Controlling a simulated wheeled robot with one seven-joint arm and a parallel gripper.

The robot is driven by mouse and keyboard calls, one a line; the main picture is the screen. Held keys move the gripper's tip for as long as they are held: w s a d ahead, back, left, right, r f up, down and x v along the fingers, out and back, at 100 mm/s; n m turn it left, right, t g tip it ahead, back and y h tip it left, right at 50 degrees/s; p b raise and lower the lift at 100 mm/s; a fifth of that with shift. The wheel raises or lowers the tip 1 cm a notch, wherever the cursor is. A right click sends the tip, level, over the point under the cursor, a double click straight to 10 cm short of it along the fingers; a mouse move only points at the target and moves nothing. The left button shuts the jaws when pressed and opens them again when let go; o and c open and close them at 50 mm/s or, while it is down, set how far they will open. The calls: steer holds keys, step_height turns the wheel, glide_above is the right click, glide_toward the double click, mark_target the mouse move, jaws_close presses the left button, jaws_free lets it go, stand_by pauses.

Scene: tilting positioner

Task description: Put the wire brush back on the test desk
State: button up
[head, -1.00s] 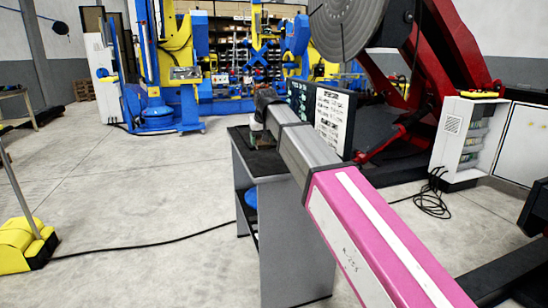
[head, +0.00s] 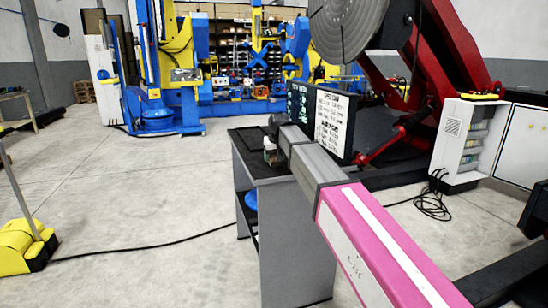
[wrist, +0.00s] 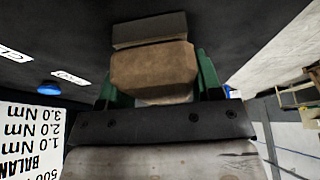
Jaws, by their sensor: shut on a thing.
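The test desk (head: 283,235) is a grey stand with a dark top, in the middle of the head view. In the wrist view its dark top (wrist: 235,35) lies behind the held thing. My gripper (wrist: 155,80) has green fingers, shut on the wire brush (wrist: 153,68), a brown block with a grey part beyond it. In the head view my gripper (head: 270,151) is small and partly hidden by my arm, over the desk top. I cannot tell whether the brush touches the desk.
A display panel with text (head: 330,122) stands beside my arm at the desk's right; its text side (wrist: 28,140) also shows in the wrist view. White labels (wrist: 70,77) and a blue round thing (wrist: 48,88) lie near. The red positioner (head: 450,50) stands behind. Floor at left is mostly clear.

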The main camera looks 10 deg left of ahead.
steer(key=shift+f, duration=0.15)
steer(key=o, duration=1)
steer(key=shift+c, duration=0.2)
steer(key=v, duration=1.2)
